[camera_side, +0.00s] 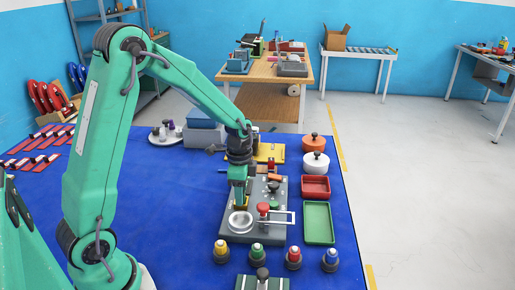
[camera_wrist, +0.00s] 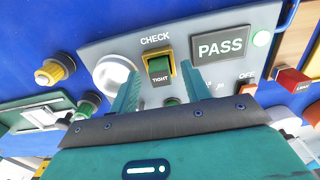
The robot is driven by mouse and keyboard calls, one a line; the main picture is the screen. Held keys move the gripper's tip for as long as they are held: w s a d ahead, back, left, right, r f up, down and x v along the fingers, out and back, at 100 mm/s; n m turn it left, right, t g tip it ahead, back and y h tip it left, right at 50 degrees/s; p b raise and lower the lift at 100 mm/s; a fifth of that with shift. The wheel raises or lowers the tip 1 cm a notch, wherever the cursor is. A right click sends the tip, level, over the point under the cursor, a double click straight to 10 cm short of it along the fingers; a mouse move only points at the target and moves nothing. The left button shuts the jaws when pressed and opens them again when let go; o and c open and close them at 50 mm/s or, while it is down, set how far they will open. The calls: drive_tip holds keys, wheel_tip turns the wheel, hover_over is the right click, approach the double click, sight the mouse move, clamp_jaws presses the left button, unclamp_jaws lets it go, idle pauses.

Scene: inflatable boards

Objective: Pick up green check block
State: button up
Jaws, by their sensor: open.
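The green check block (camera_wrist: 159,66) sits in a yellow frame (camera_wrist: 173,62) under the word CHECK, on a grey panel (camera_wrist: 205,22), in the wrist view. "TIGHT" is printed just below it. My gripper (camera_wrist: 159,84) is open and empty, its fingers apart at the near left and near right of the block, not closed on it. In the side view my gripper (camera_side: 240,192) points down over the panel (camera_side: 233,234), and the block is hidden or too small to make out.
A round white dish (camera_wrist: 112,74) is left of the block. A PASS display (camera_wrist: 220,45) with a lit lamp is to the right. Red (camera_side: 316,187) and green (camera_side: 319,222) trays lie beside the panel. Several colored knobs (camera_side: 257,251) line the front.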

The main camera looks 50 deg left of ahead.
idle(0.4)
clamp_jaws()
drive_tip(key=shift+r, duration=0.15)
drive_tip(key=shift+w+r, duration=0.1)
drive_tip(key=shift+r, duration=0.45)
drive_tip(key=r, duration=0.3)
drive_tip(key=shift+d+r, duration=0.1)
drive_tip(key=shift+d, duration=0.25)
drive_tip(key=s+d+r, duration=0.4)
drive_tip(key=d+r, duration=0.2)
drive_tip(key=d, duration=0.4)
drive_tip(key=shift+s+r, duration=0.15)
drive_tip(key=shift+r, duration=0.05)
drive_tip(key=shift+d, duration=0.1)
